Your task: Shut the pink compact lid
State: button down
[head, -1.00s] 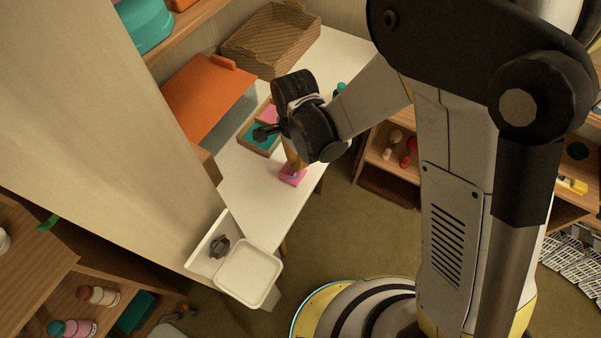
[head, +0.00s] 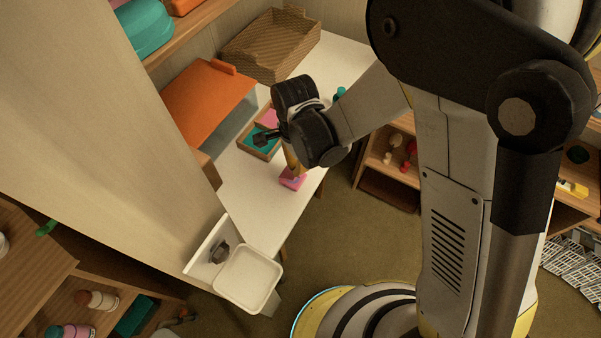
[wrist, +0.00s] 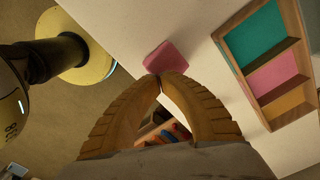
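The pink compact (head: 291,180) sits on the white table near its edge. In the wrist view it shows as a pink block (wrist: 168,57) just beyond my fingertips. Its lid angle is too small and partly covered to tell. My gripper (wrist: 163,77) points down at the compact, its two ochre fingers arched with the tips together and nothing visible between them. The fingertips are at or against the compact's near edge; I cannot tell whether they touch. In the head view my wrist hides most of the fingers.
A wooden tray (wrist: 243,54) with teal, pink and orange sections lies beside the compact. An orange-topped case (head: 205,97) and a wicker basket (head: 270,47) stand farther back. An open white container (head: 247,279) is at the front. The table between is clear.

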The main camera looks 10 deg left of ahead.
jog(key=shift+f+b, duration=2)
jog(key=shift+f, duration=0.2)
dwell(0.5)
jog(key=shift+r, duration=0.1)
jog(key=shift+r+p, duration=2.2)
jog(key=shift+r, duration=0.8)
jog(key=shift+d+r, duration=0.1)
jog(key=w+d+r+n+t+y, duration=0.1)
jog(key=d+r+n+t, duration=0.3)
jog(key=d+r, duration=1.05)
jog(key=s+d+r+n+t, duration=0.1)
jog(key=s+d+r+n, duration=0.2)
jog(key=d, duration=0.2)
jog(key=s+d+r+n+t+h, duration=0.1)
jog(key=s+d+r+n+t, duration=0.1)
jog(key=d, duration=0.4)
notch_tip(320, 180, up, 2)
jog(key=shift+s+r+n, duration=0.1)
jog(key=shift+s+n, duration=0.65)
jog(key=shift+n, duration=0.05)
